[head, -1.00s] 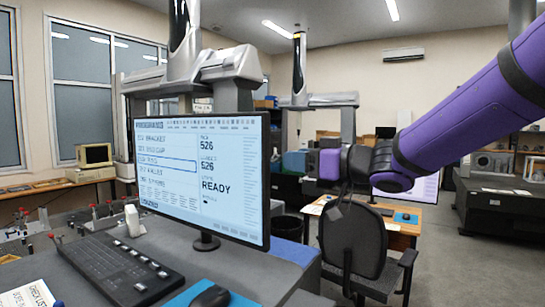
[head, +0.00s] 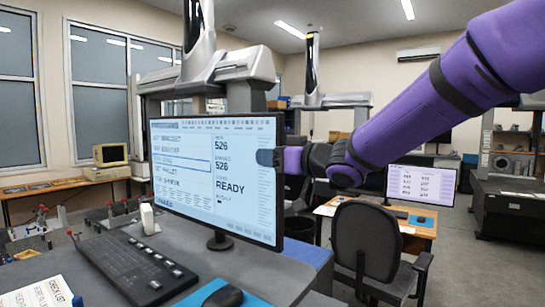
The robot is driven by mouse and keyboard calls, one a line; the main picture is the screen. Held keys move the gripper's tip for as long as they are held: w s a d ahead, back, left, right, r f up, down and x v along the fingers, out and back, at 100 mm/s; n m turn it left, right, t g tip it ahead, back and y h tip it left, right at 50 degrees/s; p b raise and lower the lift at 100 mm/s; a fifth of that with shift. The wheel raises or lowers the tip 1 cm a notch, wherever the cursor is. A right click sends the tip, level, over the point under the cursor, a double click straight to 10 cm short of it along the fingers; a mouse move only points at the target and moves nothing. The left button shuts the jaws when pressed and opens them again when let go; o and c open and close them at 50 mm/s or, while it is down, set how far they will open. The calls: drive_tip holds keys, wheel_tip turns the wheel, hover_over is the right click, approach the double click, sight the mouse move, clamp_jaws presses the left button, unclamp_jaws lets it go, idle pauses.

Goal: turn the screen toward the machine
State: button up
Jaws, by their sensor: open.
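The screen (head: 185,195) is a flat monitor on a short round stand, showing a program list and the word READY. It stands on a grey desk at the left middle of the head view and faces toward me, angled to the right. My gripper (head: 268,158) is at the screen's right edge, about halfway up. Its dark tip overlaps the edge in the picture; I cannot tell whether it touches. The jaws are open, and the fingers are partly hidden. The machine (head: 232,66), a grey gantry with a tall column, rises behind the screen.
A keyboard (head: 135,265), a mouse (head: 222,297) on a blue pad and a checklist sheet (head: 42,293) lie on the desk before the screen. An office chair (head: 365,240) and a second desk with another monitor (head: 422,184) stand to the right. Floor shows at the far right.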

drive_tip(key=shift+c, duration=0.2)
clamp_jaws()
drive_tip(key=c, duration=0.9)
unclamp_jaws()
drive_tip(key=s+a, duration=0.1)
drive_tip(key=a, duration=0.2)
drive_tip(key=s+a, duration=0.2)
drive_tip(key=a, duration=0.1)
drive_tip(key=s+a, duration=0.2)
drive_tip(key=shift+a+r, duration=0.1)
drive_tip(key=shift+a, duration=0.3)
drive_tip(key=shift+o, duration=0.2)
drive_tip(key=o, duration=0.9)
drive_tip(key=shift+w, duration=0.15)
drive_tip(key=shift+d, duration=0.1)
